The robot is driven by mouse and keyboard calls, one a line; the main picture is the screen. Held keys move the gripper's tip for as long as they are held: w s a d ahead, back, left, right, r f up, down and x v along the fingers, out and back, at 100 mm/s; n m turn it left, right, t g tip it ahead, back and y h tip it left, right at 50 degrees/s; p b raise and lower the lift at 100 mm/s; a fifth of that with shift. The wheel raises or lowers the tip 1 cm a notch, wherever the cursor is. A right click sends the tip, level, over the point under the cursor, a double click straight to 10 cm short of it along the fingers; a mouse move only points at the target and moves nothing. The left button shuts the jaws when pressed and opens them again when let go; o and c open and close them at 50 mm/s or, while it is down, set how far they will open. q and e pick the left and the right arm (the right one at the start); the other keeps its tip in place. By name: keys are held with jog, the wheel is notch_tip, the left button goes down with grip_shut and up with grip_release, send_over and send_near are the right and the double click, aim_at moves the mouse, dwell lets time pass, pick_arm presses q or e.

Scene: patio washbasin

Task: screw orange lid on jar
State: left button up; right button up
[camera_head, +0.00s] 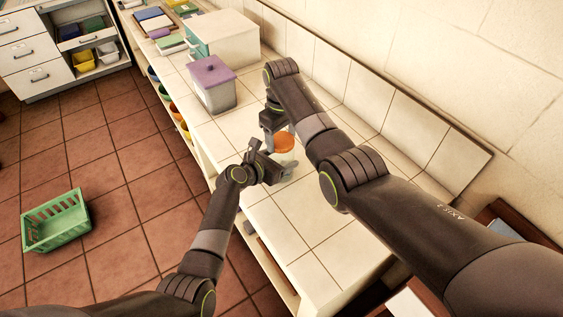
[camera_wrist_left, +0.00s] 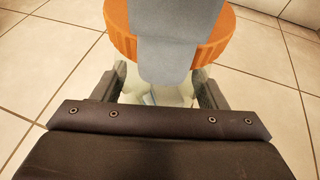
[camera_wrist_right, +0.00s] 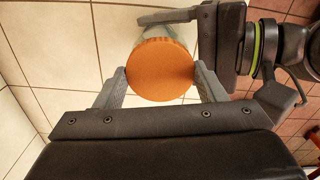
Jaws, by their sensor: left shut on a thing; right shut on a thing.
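The orange lid (camera_head: 284,142) sits at the top of the clear jar (camera_head: 287,170) on the tiled counter. My right gripper (camera_head: 278,132) is shut on the lid from above; in the right wrist view its fingers touch both sides of the lid (camera_wrist_right: 160,69). My left gripper (camera_head: 279,167) is shut on the jar below the lid. In the left wrist view the jar (camera_wrist_left: 158,92) stands between its fingers, under the ridged lid (camera_wrist_left: 122,30), with a grey finger of my right gripper in front. Whether the lid's thread is engaged cannot be told.
A grey bin with a purple lid (camera_head: 209,72) and a white box (camera_head: 228,38) stand farther back on the white tiled counter (camera_head: 275,228). The wall is close on the right. A green basket (camera_head: 56,221) lies on the floor at left. The counter's front is clear.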

jog(key=m, duration=1.5)
jog(key=o, duration=1.1)
jog(key=shift+r, duration=2.25)
jog(key=shift+c, duration=0.5)
